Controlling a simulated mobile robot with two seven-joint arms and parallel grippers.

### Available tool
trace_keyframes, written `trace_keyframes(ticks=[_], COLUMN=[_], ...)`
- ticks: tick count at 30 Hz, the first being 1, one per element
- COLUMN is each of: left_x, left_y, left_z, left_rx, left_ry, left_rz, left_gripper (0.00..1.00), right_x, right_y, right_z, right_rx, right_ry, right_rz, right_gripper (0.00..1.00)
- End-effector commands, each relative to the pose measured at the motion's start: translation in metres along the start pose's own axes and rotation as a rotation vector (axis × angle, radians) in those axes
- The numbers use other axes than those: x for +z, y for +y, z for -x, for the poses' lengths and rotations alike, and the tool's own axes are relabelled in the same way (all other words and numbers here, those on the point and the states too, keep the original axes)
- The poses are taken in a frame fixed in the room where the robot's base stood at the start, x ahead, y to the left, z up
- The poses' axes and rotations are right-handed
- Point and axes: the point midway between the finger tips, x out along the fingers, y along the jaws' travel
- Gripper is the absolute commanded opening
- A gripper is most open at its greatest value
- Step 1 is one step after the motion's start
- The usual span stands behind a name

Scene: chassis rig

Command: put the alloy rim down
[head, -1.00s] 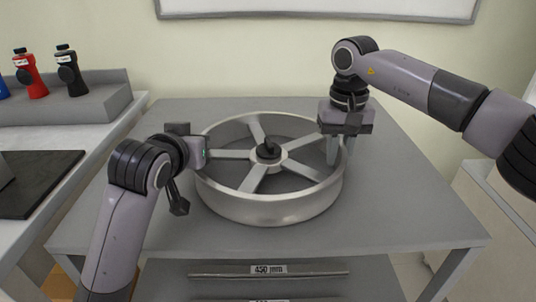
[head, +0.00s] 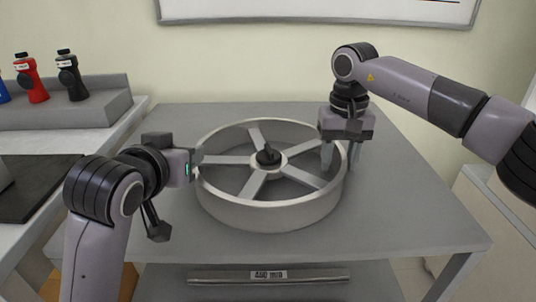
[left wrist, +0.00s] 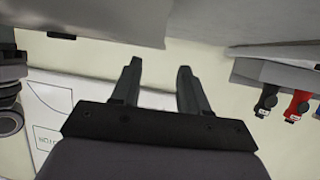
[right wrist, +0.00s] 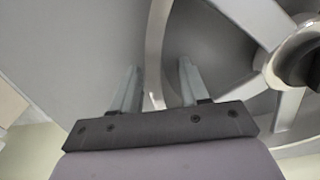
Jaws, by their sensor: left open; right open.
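The alloy rim (head: 270,213) is a grey spoked wheel with a dark hub centre, lying flat on the grey table (head: 400,220). My right gripper (head: 341,165) points down at the rim's right edge. Its fingers are open, one on each side of the rim wall, and the wall also shows between them in the right wrist view (right wrist: 155,55). My left gripper (head: 197,166) is at the rim's left edge, sideways on. In the left wrist view its fingers (left wrist: 157,80) are open with nothing between them. Its exact gap to the rim is hard to tell.
A side bench at left carries a grey ledge (head: 100,108) with red (head: 31,80) and black (head: 71,77) bottles, and a dark mat (head: 40,185). A bar labelled 450 mm (head: 310,275) lies on a lower shelf. The table's right part is clear.

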Motion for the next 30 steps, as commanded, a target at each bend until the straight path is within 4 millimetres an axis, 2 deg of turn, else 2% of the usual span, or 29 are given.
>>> trace_keyframes(ticks=[3, 7, 12, 16, 20, 30], left_x=[-0.001, -0.001, 0.000, 0.000, 0.000, 0.000], left_y=[0.000, 0.000, 0.000, -0.001, -0.001, -0.001], left_z=[0.022, 0.040, 0.053, 0.056, 0.056, 0.056], left_rx=[0.000, 0.000, -0.001, -0.001, -0.001, -0.001], left_ry=[0.004, 0.003, 0.000, 0.000, -0.001, 0.000], left_rz=[0.000, -0.001, -0.002, -0.002, -0.002, -0.001], left_gripper=[0.44, 0.44, 0.44, 0.44, 0.44, 0.44], right_x=[0.000, 0.000, 0.000, 0.000, 0.000, 0.000], right_y=[0.000, 0.000, 0.000, 0.000, -0.001, -0.001], right_z=[0.000, 0.000, 0.000, 0.006, 0.026, 0.099], right_rx=[0.000, 0.000, 0.000, -0.001, -0.002, -0.002], right_ry=[0.000, 0.000, 0.000, 0.002, 0.003, 0.003], right_rz=[0.000, 0.000, 0.000, 0.000, 0.001, -0.001], right_gripper=[0.45, 0.45, 0.45, 0.45, 0.45, 0.45])
